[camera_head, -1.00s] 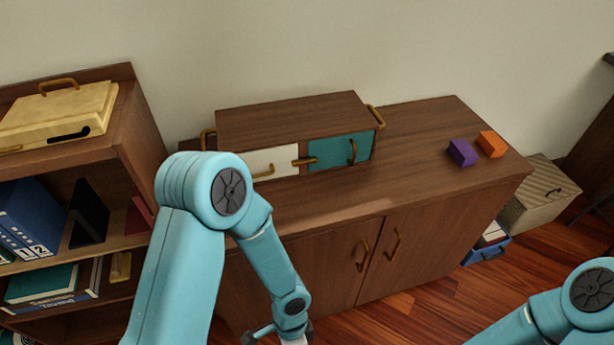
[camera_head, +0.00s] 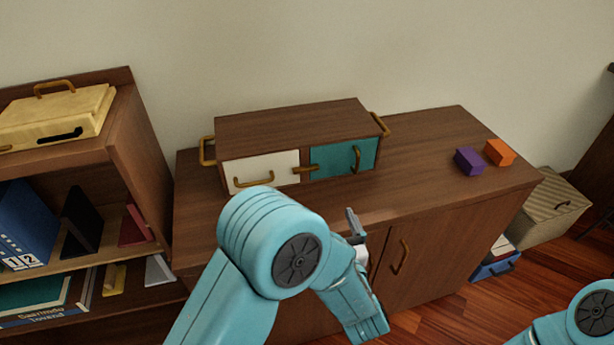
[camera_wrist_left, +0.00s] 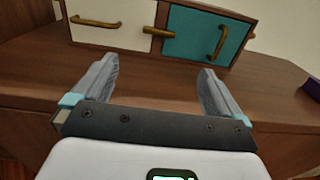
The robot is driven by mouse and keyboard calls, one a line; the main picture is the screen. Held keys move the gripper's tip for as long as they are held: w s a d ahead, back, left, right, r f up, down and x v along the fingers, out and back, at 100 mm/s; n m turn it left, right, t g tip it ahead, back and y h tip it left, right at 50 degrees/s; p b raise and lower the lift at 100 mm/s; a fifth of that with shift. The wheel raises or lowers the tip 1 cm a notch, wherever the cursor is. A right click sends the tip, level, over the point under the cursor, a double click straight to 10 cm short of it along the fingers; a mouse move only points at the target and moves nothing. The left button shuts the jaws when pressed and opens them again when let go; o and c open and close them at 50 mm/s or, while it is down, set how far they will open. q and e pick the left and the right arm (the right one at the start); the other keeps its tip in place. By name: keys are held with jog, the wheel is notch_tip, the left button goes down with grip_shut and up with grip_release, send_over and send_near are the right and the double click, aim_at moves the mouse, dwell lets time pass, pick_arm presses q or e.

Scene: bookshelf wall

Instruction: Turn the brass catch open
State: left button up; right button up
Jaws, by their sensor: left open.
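The brass catch (camera_head: 305,169) lies level across the seam between the white door (camera_head: 262,170) and the teal door (camera_head: 342,158) of a small wooden box on the cabinet. It also shows in the left wrist view (camera_wrist_left: 160,32). My left gripper (camera_wrist_left: 155,80) is open and empty, its two fingers pointing toward the box, with the catch beyond and between them. In the head view the left gripper (camera_head: 352,225) is near the cabinet's front edge, in front of and below the box, apart from the catch. My right gripper is out of view; only part of its arm shows.
The wooden cabinet top (camera_head: 420,160) is bare in front of the box. A purple block (camera_head: 469,161) and an orange block (camera_head: 499,152) sit at its right. A bookshelf (camera_head: 135,150) stands at the left. Each box door has a brass handle.

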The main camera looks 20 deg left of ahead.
aim_at(307, 172)
pick_arm(q)
jog(key=p+x, duration=0.1)
jog(key=x, duration=1.4)
jog(key=shift+w+a+p, duration=0.2)
jog(key=shift+w+p, duration=0.1)
jog(key=shift+p, duration=0.05)
jog(key=c, duration=1.1)
jog(key=shift+o, duration=0.2)
